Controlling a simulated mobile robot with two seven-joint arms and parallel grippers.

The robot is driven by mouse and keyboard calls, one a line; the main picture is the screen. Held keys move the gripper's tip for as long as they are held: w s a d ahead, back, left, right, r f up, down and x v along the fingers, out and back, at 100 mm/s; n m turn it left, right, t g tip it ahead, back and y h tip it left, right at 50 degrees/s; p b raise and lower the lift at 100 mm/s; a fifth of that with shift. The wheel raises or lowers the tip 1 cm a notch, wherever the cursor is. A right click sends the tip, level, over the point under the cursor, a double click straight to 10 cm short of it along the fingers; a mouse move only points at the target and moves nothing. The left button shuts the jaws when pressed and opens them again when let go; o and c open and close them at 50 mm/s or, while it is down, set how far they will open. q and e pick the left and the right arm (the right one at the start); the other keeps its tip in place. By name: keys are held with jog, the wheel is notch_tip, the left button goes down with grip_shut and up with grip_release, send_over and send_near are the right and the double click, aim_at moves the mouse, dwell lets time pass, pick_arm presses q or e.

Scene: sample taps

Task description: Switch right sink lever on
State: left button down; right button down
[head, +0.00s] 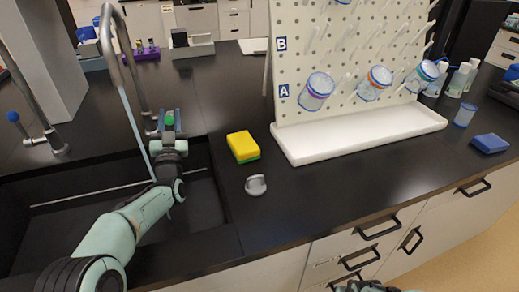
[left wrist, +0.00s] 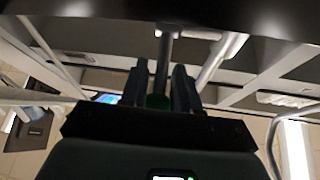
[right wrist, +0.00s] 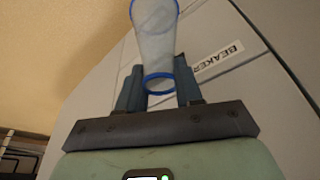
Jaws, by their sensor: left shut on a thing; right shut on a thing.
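The right sink tap (head: 107,45) is a tall grey gooseneck. A pale blue stream (head: 133,125), which looks like running water, drops from its spout into the dark sink. My left gripper (head: 169,122) is at the tap's base, shut on its green-tipped lever (head: 169,118). In the left wrist view the green tip (left wrist: 158,101) sits between the fingers (left wrist: 160,92), below a grey post. My right gripper (right wrist: 160,88) is shut on a clear, blue-rimmed beaker (right wrist: 157,50), in front of a drawer labelled BEAKER.
A second tap with a blue-tipped lever (head: 13,117) stands at the left. A yellow-green sponge (head: 243,147) and a grey stopper-like piece (head: 256,186) lie right of the sink. A pegboard rack (head: 350,60) with several beakers stands on a white tray (head: 400,132).

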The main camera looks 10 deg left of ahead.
pick_arm(q)
jog(key=shift+f+t+b, duration=0.15)
jog(key=shift+t+b, duration=0.25)
jog(key=shift+b, duration=0.2)
jog(key=c, duration=0.9)
grip_release()
notch_tip(320, 180, up, 20)
jog(key=p, duration=0.5)
jog(key=shift+d, duration=0.1)
